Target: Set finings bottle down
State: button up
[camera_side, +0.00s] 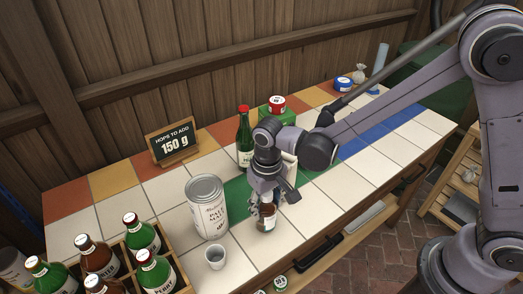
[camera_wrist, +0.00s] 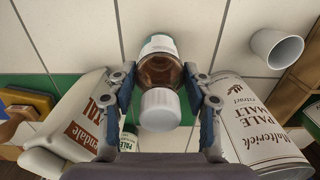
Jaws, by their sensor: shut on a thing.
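The finings bottle (camera_wrist: 160,70) is small and brown with a white cap and a pale label. In the wrist view it sits between the two fingers of my gripper (camera_wrist: 160,92), which is shut on it. In the side view my gripper (camera_side: 262,207) points down at the counter's front part, with the brown bottle (camera_side: 266,222) under it, to the right of the malt tin. The bottle looks upright, at or just above the white tiles; I cannot tell whether its base touches them.
A pale malt tin (camera_side: 208,210) and a small white cup (camera_side: 215,257) stand close on the left. A crate of bottles (camera_side: 180,282) is at the front left. A white container (camera_wrist: 75,125) is close on the other side. A green bottle (camera_side: 244,138) and a sign (camera_side: 172,143) stand behind.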

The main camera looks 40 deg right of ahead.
jog(key=shift+f, duration=0.1)
jog(key=o, duration=1.4)
notch_tip(320, 180, up, 12)
jog(key=shift+r, duration=0.15)
jog(key=shift+s+d+r, duration=0.1)
jog(key=shift+d+r, duration=0.1)
jog(key=shift+d, duration=0.15)
jog(key=s+d+r+t, duration=0.1)
jog(key=s+d+t, duration=0.1)
jog(key=d, duration=0.4)
jog(key=s+d+r+t, duration=0.1)
jog(key=s+d+t, duration=0.1)
jog(key=d, duration=0.4)
jog(key=s+d+r+t, duration=0.1)
jog(key=s+d+t, duration=0.2)
jog(key=d, duration=0.3)
jog(key=shift+s+d, duration=0.2)
jog(key=shift+s, duration=0.55)
